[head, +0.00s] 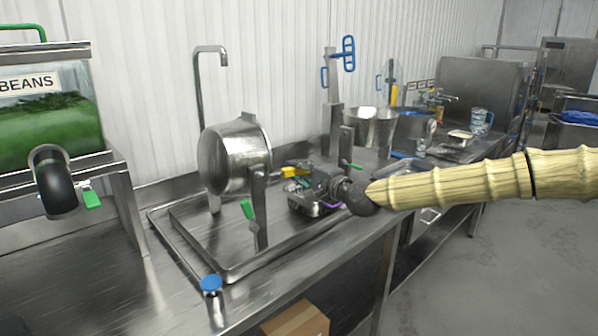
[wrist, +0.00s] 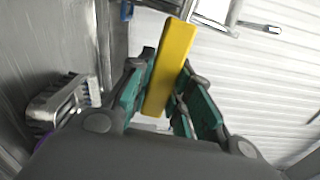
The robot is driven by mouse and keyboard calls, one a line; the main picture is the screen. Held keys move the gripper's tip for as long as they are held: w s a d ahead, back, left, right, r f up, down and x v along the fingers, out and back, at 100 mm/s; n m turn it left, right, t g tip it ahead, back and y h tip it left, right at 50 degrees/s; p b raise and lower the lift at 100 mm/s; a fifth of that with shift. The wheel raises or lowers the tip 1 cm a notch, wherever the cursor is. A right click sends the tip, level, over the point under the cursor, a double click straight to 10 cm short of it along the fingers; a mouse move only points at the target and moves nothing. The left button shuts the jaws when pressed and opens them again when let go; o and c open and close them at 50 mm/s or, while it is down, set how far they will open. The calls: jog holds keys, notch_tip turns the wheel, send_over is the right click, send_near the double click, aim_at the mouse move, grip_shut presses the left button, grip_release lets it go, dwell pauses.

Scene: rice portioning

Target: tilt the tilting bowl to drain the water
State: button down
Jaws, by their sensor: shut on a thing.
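The tilting bowl (head: 234,156) is a round steel bowl on an upright stand over a shallow steel basin. It is tipped well over onto its side. Its inside is hidden, so I cannot tell whether water is in it. A yellow handle (head: 293,171) lies just right of the bowl; the join between them is not clear. My gripper (head: 290,182) is right of the bowl, shut on this handle. In the wrist view the yellow handle (wrist: 171,66) stands between the green finger pads of my gripper (wrist: 167,85).
A tall bent tap (head: 199,85) rises behind the bowl. The basin (head: 190,248) has a raised rim. A bean dispenser (head: 40,110) with a dark spout stands left. A blue-topped shaker (head: 212,292) is at the front edge. A steel pot (head: 369,126) stands behind my arm.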

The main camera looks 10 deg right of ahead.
jog(key=c, duration=1.3)
grip_release()
jog(key=v, duration=1.2)
